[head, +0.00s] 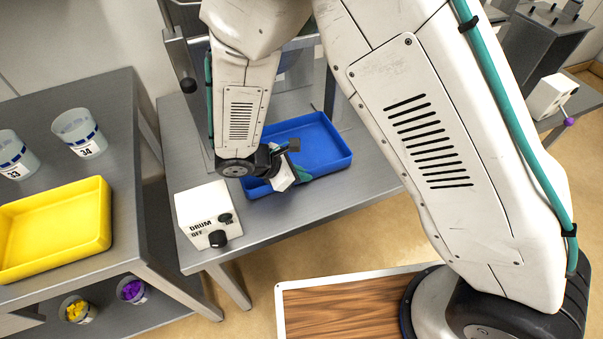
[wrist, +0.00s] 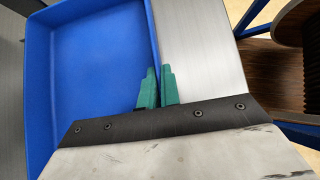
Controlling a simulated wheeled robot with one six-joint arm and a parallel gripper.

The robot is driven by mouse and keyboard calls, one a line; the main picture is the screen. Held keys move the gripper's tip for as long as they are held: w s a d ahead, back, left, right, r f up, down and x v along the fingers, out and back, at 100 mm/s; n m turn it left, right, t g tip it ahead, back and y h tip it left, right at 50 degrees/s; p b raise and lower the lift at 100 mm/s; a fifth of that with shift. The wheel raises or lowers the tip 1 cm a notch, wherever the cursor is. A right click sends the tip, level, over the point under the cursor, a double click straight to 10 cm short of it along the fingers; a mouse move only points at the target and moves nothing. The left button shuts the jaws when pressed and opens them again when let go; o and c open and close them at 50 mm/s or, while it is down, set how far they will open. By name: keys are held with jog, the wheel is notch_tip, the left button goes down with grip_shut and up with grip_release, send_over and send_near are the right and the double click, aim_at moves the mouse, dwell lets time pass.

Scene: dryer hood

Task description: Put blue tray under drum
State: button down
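The blue tray (head: 325,150) rests on the grey metal bench, below and in front of the machine frame. It is empty where I can see into it, and also fills the left of the wrist view (wrist: 95,60). My gripper (head: 287,158) is low at the tray's near side. In the wrist view its green fingers (wrist: 159,70) straddle one tray wall, one finger inside and one outside, closed against it. The drum is mostly hidden behind my arm in the head view, so I cannot tell its exact place over the tray.
A white control box (head: 203,216) marked DRUM OFF, with a black knob, stands on the bench's near left corner. A side table at left holds a yellow tray (head: 55,228) and white cups (head: 80,133). Cups with yellow and purple pieces sit on its lower shelf.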

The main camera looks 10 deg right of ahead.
jog(key=shift+f, duration=0.2)
jog(key=c, duration=1.6)
grip_release()
jog(key=shift+r, duration=0.1)
jog(key=v, duration=1.2)
